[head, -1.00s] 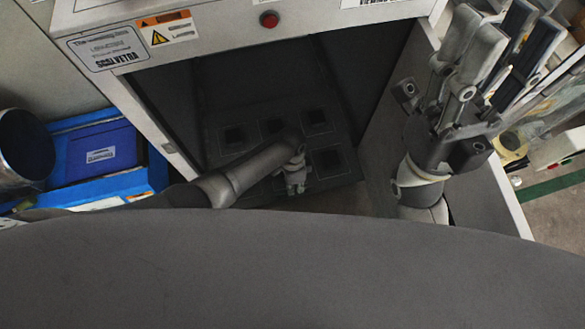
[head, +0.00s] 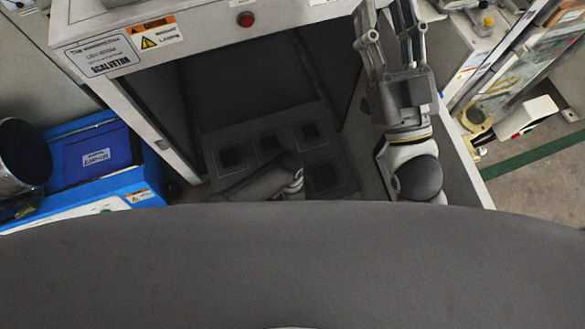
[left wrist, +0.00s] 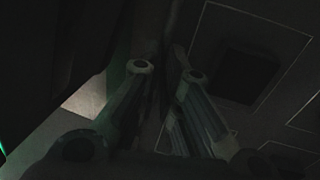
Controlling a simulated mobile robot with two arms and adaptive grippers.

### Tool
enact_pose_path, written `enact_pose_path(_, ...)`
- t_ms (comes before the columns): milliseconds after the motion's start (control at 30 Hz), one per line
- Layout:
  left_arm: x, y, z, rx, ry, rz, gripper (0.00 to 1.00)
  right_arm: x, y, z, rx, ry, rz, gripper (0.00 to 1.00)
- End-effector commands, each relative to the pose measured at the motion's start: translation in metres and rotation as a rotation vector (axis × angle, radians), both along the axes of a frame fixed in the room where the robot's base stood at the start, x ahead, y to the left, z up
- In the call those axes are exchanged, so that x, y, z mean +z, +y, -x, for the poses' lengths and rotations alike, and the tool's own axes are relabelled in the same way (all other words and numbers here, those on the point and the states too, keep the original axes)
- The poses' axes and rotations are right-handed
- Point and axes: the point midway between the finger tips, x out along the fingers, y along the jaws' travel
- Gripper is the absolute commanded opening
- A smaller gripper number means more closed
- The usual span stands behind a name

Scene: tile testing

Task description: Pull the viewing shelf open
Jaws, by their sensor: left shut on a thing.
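The viewing shelf (head: 249,126) is a dark grey panel with several square dark recesses, inside the open bay of a white cabinet (head: 200,27). Its near edge is hidden behind my own body in the head view. My left arm reaches in over the shelf's near part, and its gripper is hidden there. In the dark left wrist view, the left gripper (left wrist: 168,73) is shut on a thin dark edge of the shelf (left wrist: 225,35), with an outlined recess to its right. My right gripper (head: 388,12) is raised at the bay's right side, fingers apart and empty.
A blue case (head: 98,152) and a round metal container (head: 22,155) stand left of the bay. A red button (head: 245,19) is on the cabinet's front. A white side panel (head: 462,165) borders the right. Floor with a green stripe (head: 535,152) lies beyond it.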

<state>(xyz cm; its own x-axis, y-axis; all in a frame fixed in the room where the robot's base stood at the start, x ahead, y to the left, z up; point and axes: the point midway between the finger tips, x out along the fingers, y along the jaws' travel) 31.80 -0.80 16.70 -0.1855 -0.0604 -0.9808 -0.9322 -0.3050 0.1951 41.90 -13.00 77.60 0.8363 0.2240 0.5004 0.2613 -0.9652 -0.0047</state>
Motion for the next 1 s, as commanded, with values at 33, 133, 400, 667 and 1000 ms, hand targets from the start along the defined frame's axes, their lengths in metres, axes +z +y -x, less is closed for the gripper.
enact_pose_path(33, -0.0007, -0.0008, 0.0018, 0.0, 0.001, 0.001, 0.0, -0.0018, 0.0, -0.001, 0.0, 0.01, 0.004, 0.4)
enact_pose_path(133, -0.001, -0.0011, 0.0024, 0.0, -0.001, 0.002, 0.0, -0.0041, 0.0, -0.0021, -0.001, 0.023, 0.007, 0.4)
enact_pose_path(400, -0.0015, -0.0012, 0.0026, 0.0, -0.001, 0.002, 0.0, -0.0047, 0.0, -0.0023, -0.001, 0.024, 0.007, 0.4)
enact_pose_path(667, -0.0011, -0.0009, 0.0021, 0.0, -0.001, 0.002, 0.29, -0.0047, 0.0001, -0.0023, -0.001, 0.024, 0.007, 0.4)
enact_pose_path(1000, 0.0006, -0.0004, 0.0012, 0.0, -0.001, 0.001, 0.29, -0.0035, -0.0004, -0.0021, -0.002, 0.022, 0.007, 0.4)
